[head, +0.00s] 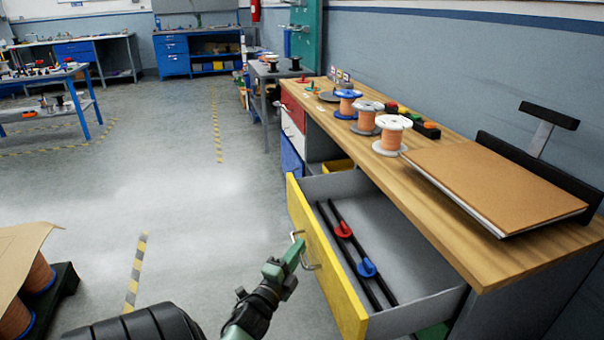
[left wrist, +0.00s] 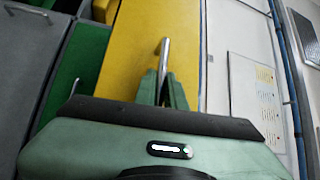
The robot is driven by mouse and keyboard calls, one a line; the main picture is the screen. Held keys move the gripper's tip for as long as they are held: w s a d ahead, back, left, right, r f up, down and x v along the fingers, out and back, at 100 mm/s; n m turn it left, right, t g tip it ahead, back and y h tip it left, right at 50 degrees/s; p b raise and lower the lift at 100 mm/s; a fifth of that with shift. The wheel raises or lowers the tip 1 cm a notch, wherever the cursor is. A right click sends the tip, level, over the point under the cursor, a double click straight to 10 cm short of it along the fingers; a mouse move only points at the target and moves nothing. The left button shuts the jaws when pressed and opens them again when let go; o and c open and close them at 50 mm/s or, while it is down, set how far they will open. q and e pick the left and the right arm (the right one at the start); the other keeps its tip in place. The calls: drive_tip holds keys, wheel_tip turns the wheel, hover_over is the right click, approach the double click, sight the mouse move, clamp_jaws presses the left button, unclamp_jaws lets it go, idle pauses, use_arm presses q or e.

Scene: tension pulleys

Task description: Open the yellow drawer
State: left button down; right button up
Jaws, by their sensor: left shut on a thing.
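The yellow drawer (head: 325,262) stands pulled out from the right-hand workbench in the head view. Its grey interior shows, with two black rods, a red pulley (head: 343,230) and a blue pulley (head: 367,268) lying inside. A metal handle (head: 303,250) is on its yellow front. My left gripper (head: 298,252) is at the handle and shut on it. In the left wrist view the green fingers (left wrist: 163,90) close around the handle bar (left wrist: 165,52) before the yellow front (left wrist: 150,40). The right gripper is not in view.
The wooden benchtop (head: 470,220) carries wire spools (head: 392,135) and a brown board (head: 495,180). Red, white and blue drawers (head: 290,158) sit farther along the bench. A pallet with spools (head: 38,275) is at lower left. The floor left of the drawer is clear.

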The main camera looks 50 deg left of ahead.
use_arm(q)
drive_tip(key=shift+f, duration=0.1)
drive_tip(key=c, duration=1.5)
unclamp_jaws()
drive_tip(key=v, duration=0.7)
drive_tip(key=shift+s+d, duration=0.2)
drive_tip(key=shift+s, duration=0.15)
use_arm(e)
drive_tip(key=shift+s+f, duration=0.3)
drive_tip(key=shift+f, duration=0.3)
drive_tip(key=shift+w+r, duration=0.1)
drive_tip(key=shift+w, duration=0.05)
